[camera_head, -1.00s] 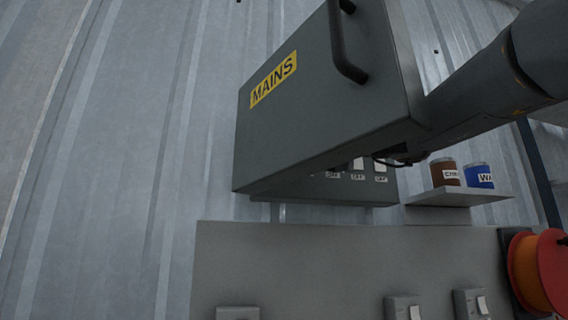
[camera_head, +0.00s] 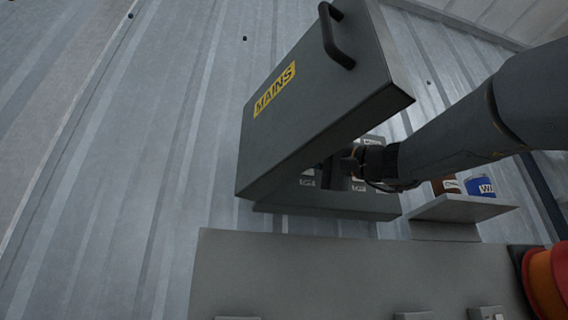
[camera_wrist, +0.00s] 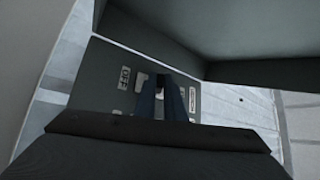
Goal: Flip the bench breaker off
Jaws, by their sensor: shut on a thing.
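The grey mains box (camera_head: 370,205) is on the corrugated wall, its door (camera_head: 310,110) with the yellow MAINS label swung open. A row of white breaker switches (camera_head: 360,172) with OFF labels sits inside, partly hidden by the door and my gripper. My gripper (camera_head: 334,172) reaches in from the right, between door and panel. In the wrist view, its two dark fingers (camera_wrist: 163,80) are at the panel, shut on a breaker switch mostly hidden between them. Another white switch (camera_wrist: 142,80) and an OFF label (camera_wrist: 124,77) show left of the fingers. I cannot read which breaker is held.
The open door and its handle (camera_head: 335,38) overhang my gripper closely. A small shelf (camera_head: 460,208) with a brown can (camera_head: 446,186) and a blue can (camera_head: 480,187) is right of the box. A grey board (camera_head: 360,275) and an orange reel (camera_head: 548,280) are below.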

